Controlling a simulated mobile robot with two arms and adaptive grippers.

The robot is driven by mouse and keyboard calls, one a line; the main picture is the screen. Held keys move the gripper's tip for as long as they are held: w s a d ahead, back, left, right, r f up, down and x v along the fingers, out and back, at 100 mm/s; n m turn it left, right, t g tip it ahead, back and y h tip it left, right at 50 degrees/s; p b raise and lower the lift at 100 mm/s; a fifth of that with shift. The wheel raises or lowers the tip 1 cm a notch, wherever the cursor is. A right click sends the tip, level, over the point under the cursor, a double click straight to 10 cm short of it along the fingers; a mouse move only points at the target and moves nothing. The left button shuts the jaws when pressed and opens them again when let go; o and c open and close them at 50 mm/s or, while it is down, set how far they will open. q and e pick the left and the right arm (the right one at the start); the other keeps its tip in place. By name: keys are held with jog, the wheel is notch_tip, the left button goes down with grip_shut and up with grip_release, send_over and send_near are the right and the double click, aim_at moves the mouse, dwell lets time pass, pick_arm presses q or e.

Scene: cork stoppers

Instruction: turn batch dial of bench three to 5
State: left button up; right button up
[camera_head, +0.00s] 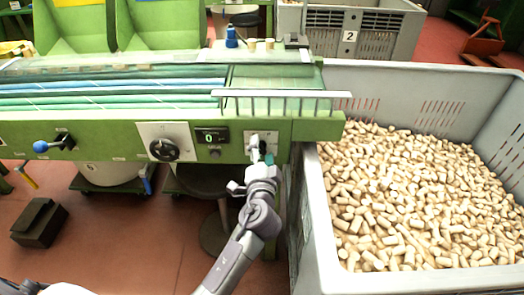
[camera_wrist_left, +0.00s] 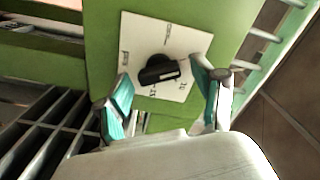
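The left gripper (camera_head: 262,152) is in front of the right-hand end of the green bench's front panel, at a white plate (camera_head: 273,134) that it partly covers. In the left wrist view the left gripper (camera_wrist_left: 164,100) is open, with its teal-padded fingers apart. Between and just beyond them is a black dial (camera_wrist_left: 158,70) on a white marked plate (camera_wrist_left: 138,30). The marks are too small to read. I cannot tell whether the fingers touch the dial. A larger black dial (camera_head: 163,149) sits on another plate further left. The display (camera_head: 211,136) reads 0. My right gripper is not in view.
A blue-knobbed lever (camera_head: 45,146) sticks out at the panel's left. A small dark knob (camera_head: 215,154) is below the display. A large grey crate (camera_head: 312,215) full of corks stands close to the right. A dark stool (camera_head: 213,232) is under the bench.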

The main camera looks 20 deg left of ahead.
pick_arm(q)
jog(key=shift+s, duration=0.1)
jog(key=shift+s+d+f, duration=0.1)
jog(key=shift+s, duration=0.15)
jog(key=v, duration=1.1)
jog(key=shift+s, duration=0.15)
